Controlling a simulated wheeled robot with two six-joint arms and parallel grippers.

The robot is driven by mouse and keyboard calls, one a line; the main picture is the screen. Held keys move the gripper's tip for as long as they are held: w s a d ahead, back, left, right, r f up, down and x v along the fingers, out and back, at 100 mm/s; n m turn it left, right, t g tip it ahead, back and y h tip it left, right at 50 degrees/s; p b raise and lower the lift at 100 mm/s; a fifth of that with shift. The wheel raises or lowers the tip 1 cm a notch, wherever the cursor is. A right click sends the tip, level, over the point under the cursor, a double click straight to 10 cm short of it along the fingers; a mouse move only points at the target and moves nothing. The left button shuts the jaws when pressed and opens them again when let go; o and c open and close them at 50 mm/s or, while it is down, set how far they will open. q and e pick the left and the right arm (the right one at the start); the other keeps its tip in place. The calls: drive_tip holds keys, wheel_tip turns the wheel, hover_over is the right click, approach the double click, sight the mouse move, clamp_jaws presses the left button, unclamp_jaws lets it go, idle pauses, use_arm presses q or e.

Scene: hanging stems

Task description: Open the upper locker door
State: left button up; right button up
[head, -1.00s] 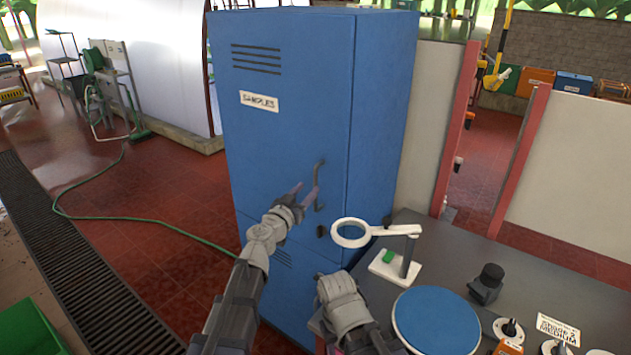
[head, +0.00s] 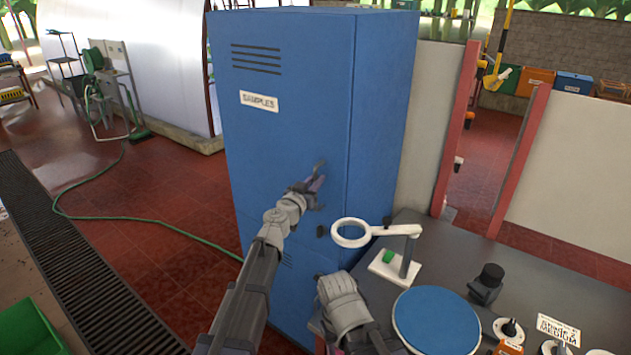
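The blue locker stands in the middle of the head view. Its upper door (head: 285,130) has vent slots and a "SAMPLES" label (head: 259,101), and looks shut. The door's dark handle (head: 320,165) is at the right edge of the door; only its top end shows, the rest is hidden behind my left gripper. My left gripper (head: 317,184) is at the handle, its fingers around or just beside it; I cannot tell whether they grip it. My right arm (head: 343,303) is low in front of the locker, its gripper fingers out of sight.
A dark bench (head: 450,255) stands right of the locker, with a ring magnifier (head: 350,233) on a stand, a blue round plate (head: 436,320) and several knobs close to my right arm.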

use_arm(q)
clamp_jaws()
idle(0.9)
